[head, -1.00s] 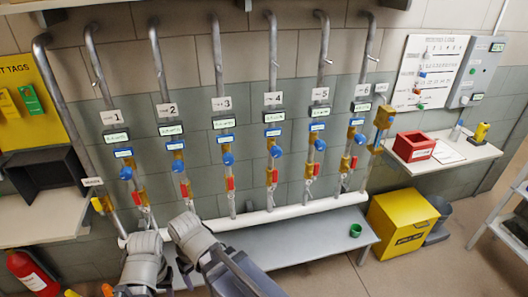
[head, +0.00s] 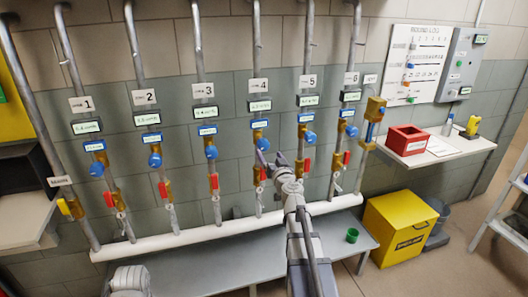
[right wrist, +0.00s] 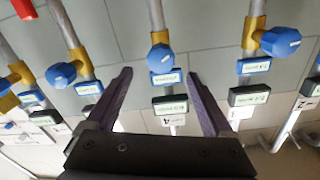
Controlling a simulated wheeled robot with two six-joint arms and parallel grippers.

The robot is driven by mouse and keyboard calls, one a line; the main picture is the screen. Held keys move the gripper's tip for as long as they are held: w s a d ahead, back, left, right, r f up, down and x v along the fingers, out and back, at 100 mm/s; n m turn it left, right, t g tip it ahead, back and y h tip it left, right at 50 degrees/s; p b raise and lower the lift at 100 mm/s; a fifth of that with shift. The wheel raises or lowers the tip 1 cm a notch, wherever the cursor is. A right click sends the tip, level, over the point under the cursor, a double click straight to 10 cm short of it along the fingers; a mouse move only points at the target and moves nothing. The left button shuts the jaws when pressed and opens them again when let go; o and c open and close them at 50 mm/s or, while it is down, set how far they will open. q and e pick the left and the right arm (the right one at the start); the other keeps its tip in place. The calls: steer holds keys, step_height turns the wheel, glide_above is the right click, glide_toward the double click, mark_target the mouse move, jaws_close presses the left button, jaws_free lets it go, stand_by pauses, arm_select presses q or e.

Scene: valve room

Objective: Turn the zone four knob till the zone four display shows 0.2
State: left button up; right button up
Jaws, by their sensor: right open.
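The zone four knob (head: 263,144) is blue, on the pipe under the sign marked 4 (head: 258,85). Its black-framed display (head: 259,106) is lit, with digits too small to read; a blue-framed readout (head: 259,124) sits below it. My right gripper (head: 271,160) is open just below and in front of this knob. In the right wrist view, which is upside down, the knob (right wrist: 160,57) lies just beyond the gap between the two purple fingertips (right wrist: 160,75), with nothing held. Only a grey part of my left arm shows at the lower left; its fingers are not seen.
Similar pipes with blue knobs stand either side, including zone three's knob (head: 211,153) and zone five's knob (head: 310,137). Red-handled valves hang below, near a white horizontal pipe (head: 222,229). A grey bench (head: 215,268) bears a green cup (head: 352,235). A yellow bin (head: 398,228) stands at right.

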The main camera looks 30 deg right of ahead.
mark_target(265, 147)
steer(key=shift+x, duration=3.95)
steer(key=shift+c, duration=0.3)
steer(key=c, duration=1.3)
steer(key=m, duration=0.6)
steer(key=shift+m, duration=0.4)
steer(key=m, duration=0.5)
steer(key=shift+s+m+p, duration=0.1)
steer(key=shift+m+p, duration=0.2)
steer(key=shift+m, duration=0.3)
